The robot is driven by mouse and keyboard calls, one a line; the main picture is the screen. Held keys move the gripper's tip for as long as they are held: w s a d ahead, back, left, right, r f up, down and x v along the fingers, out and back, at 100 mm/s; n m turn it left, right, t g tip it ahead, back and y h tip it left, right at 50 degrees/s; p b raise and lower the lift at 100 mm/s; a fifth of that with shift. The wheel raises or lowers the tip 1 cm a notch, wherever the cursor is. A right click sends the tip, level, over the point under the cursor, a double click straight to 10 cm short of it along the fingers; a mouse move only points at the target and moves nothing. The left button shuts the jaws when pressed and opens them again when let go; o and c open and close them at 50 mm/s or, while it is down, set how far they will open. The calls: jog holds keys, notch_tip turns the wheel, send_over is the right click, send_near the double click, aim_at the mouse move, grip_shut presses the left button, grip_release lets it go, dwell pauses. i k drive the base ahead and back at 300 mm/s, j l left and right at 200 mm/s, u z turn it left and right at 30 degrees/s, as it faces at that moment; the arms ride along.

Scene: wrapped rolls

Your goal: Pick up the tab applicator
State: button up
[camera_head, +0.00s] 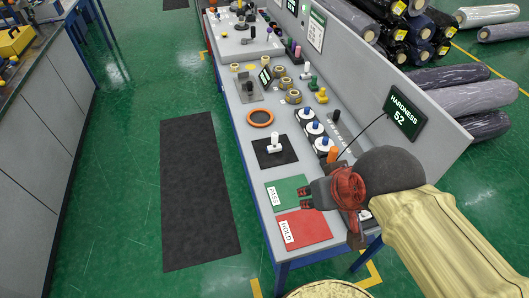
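I cannot tell for sure which tool is the tab applicator. A white upright tool (275,145) stands on a black square mat (288,157) near the front of the grey bench (252,164). A yellow-green tool (321,96) stands farther back, and a green one (312,84) is just beyond it. My gripper (312,197) is over the near end of the bench, by the green PASS and red HOLD mats, nearer to me than the white tool and apart from it.
The PASS mat (276,194) and HOLD mat (291,236) look bare. An orange ring (260,118), tape rolls (291,97) and white-and-blue spools (315,129) lie farther along.

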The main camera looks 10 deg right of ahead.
aim_at(276, 147)
jog(key=j+z, duration=0.25)
jog(key=j, duration=0.7)
jog(key=j+z, duration=0.25)
jog(key=j, duration=0.7)
jog(key=i+j+z, duration=0.45)
jog(key=i+j, duration=0.15)
jog(key=j, duration=0.3)
jog(key=i+l+z, duration=0.1)
jog(key=i, duration=0.3)
jog(key=i+l+z, duration=0.1)
jog(key=i, duration=0.25)
